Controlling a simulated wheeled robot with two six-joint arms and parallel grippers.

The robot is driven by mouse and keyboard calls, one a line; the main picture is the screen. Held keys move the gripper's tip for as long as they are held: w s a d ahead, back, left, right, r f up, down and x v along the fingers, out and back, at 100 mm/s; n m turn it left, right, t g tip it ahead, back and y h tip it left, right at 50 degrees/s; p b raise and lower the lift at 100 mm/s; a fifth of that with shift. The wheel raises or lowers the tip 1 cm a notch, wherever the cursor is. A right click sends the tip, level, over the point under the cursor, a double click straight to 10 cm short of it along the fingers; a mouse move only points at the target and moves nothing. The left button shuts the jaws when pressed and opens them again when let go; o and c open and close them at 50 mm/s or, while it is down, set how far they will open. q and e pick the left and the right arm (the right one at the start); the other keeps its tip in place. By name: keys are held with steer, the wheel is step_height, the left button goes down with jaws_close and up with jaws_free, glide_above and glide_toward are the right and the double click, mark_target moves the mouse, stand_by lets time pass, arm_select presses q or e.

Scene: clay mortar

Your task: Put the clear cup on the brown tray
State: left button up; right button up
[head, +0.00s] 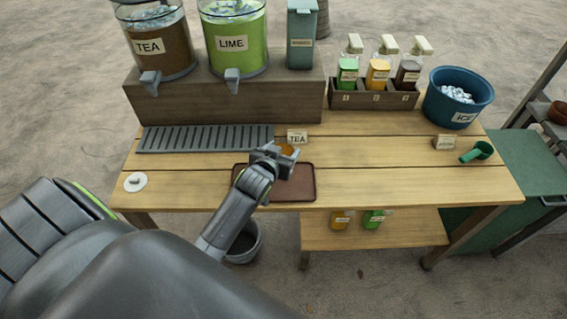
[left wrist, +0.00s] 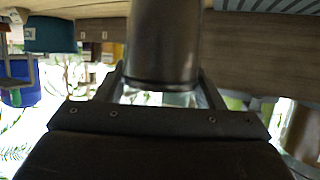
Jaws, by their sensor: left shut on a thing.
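The brown tray (head: 305,193) lies near the front edge of the wooden table. My left gripper (head: 283,160) is over the tray's back part and is shut on the clear cup. In the head view the gripper hides most of the cup; only a small amber part (head: 287,149) shows behind it. In the left wrist view, which looks upside down, the clear cup (left wrist: 165,45) stands between the two fingers (left wrist: 162,92) and holds dark brown liquid. I cannot tell whether the cup's base touches the tray. My right gripper is not in view.
A TEA card (head: 297,137) stands just behind the tray. A grey slatted drip tray (head: 205,139) lies at left, below the TEA and LIME dispensers (head: 234,45). A white lid (head: 135,182) lies far left. A blue ice bucket (head: 457,98) and green scoop (head: 477,152) are at right.

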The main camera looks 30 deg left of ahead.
arm_select(q)
steer(key=shift+w+d+f, duration=0.1)
steer(key=shift+f, duration=2.1)
steer(key=shift+f, duration=0.15)
steer(key=o, duration=1.8)
steer(key=shift+c, duration=0.2)
steer(key=shift+r, duration=0.2)
steer(key=shift+s, duration=0.4)
steer(key=v, duration=1.1)
steer(key=shift+s, duration=0.15)
